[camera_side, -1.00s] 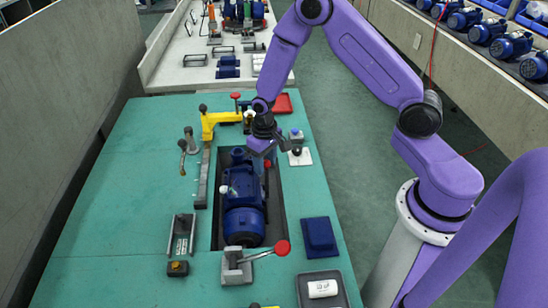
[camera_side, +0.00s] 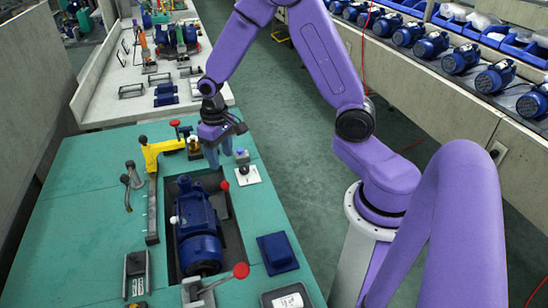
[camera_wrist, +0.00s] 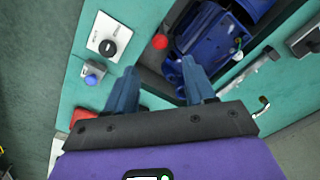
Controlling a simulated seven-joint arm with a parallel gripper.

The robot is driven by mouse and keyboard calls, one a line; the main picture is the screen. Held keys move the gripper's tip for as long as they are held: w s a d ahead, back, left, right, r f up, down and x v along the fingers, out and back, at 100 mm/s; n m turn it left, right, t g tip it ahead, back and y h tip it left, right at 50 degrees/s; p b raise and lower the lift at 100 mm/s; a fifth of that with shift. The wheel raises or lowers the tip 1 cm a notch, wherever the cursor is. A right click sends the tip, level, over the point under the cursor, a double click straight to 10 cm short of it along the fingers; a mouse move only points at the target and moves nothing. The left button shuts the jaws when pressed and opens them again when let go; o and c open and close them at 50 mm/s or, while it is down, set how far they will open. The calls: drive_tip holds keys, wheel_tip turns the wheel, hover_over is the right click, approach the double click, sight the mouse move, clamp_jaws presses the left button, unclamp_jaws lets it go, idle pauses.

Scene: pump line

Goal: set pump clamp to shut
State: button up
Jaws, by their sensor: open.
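The blue pump (camera_side: 197,225) lies in a dark recess in the green bench top and shows in the wrist view (camera_wrist: 220,40). A red ball knob (camera_side: 224,185) stands beside its far right end; in the wrist view the knob (camera_wrist: 160,41) shows just beyond my fingertips. My gripper (camera_side: 219,160) points down above this end, open and empty, apart from the knob. A grey clamp (camera_side: 194,293) with a red-ended lever (camera_side: 240,271) stands at the pump's near end. Which is the pump clamp is unclear.
A white plate with a black knob (camera_side: 244,171) and a blue button (camera_side: 242,155) lie right of my gripper. A blue block (camera_side: 277,252) and a dark tray (camera_side: 290,297) are nearer. Grey levers (camera_side: 133,180) stand left.

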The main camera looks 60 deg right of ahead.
wheel_tip(320, 180, up, 6)
drive_tip(key=r, duration=0.1)
drive_tip(key=s+a+r+n, duration=0.2)
drive_tip(key=s+a+n, duration=0.1)
drive_tip(key=s, duration=0.7)
drive_tip(key=s+a+r+n, duration=0.1)
drive_tip(key=s+a+n, duration=0.3)
drive_tip(key=s, duration=0.5)
drive_tip(key=shift+s+r+n, duration=0.4)
drive_tip(key=shift+n, duration=0.9)
drive_tip(key=shift+a, duration=0.1)
